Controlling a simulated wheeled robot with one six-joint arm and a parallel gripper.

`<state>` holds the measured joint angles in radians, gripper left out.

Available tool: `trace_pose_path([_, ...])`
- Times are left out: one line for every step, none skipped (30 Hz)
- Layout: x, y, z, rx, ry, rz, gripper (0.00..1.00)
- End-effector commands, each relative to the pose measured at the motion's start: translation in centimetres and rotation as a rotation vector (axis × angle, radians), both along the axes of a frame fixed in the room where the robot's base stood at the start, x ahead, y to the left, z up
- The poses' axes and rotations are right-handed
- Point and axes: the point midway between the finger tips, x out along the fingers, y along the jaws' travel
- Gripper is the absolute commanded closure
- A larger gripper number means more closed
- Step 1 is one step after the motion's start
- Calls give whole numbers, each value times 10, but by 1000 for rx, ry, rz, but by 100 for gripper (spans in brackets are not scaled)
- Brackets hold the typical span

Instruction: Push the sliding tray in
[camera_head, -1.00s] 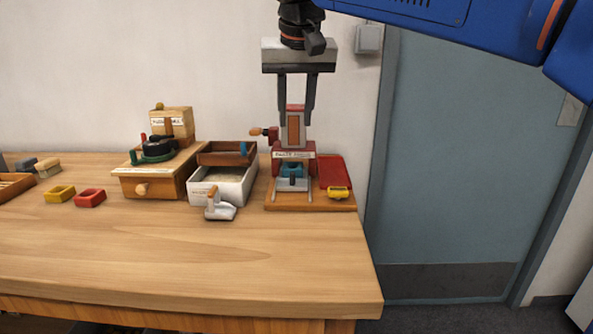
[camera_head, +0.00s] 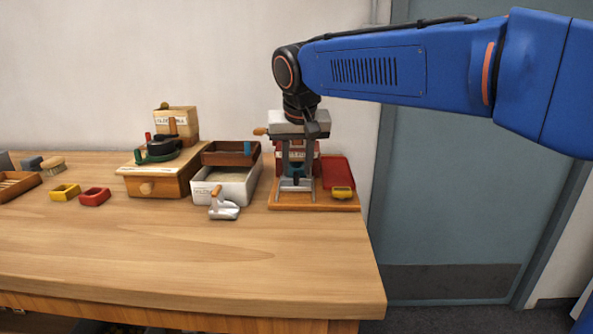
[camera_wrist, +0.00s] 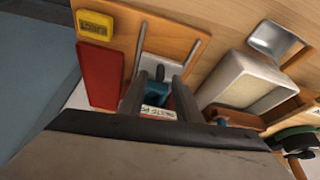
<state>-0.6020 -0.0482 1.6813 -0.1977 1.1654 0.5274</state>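The red press (camera_head: 305,150) stands on a wooden board at the table's right end. Its pale sliding tray (camera_head: 296,187) lies low at the front between two thin metal rails. A blue block and a dark upright knob show at the tray; the knob also shows in the wrist view (camera_wrist: 160,73). My gripper (camera_head: 297,174) points down in front of the press, fingers apart and empty. In the wrist view the fingers (camera_wrist: 158,88) flank the blue block (camera_wrist: 155,97). The fingers partly hide the tray, and I cannot tell whether they touch it.
Left are a white bin (camera_head: 235,187), a metal scoop (camera_head: 223,209) and a wooden grinder-like box (camera_head: 158,183). The table's front is clear.

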Motion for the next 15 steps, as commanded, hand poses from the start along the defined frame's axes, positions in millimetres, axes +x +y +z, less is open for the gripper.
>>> trace_pose_path([2, 0, -6, -1, 1, 0, 69])
trace_pose_path([3, 0, -8, -1, 1, 0, 69])
trace_pose_path([5, 0, -11, -1, 1, 0, 69])
trace_pose_path([5, 0, -13, -1, 1, 0, 69])
trace_pose_path([6, 0, -14, -1, 1, 0, 69])
trace_pose_path([7, 1, -16, 0, 0, 0, 69])
trace_pose_path([7, 1, -17, 0, 0, 0, 69])
trace_pose_path([7, 1, -18, 0, 0, 0, 69])
trace_pose_path([8, 1, -18, 0, 0, 0, 69])
trace_pose_path([8, 1, -18, 0, 0, 0, 69])
trace_pose_path([8, 1, -18, 0, 0, 0, 69])
trace_pose_path([8, 1, -18, 0, 0, 0, 69])
trace_pose_path([8, 1, -18, 0, 0, 0, 69])
trace_pose_path([8, 1, -18, 0, 0, 0, 69])
trace_pose_path([8, 1, -18, 0, 0, 0, 69])
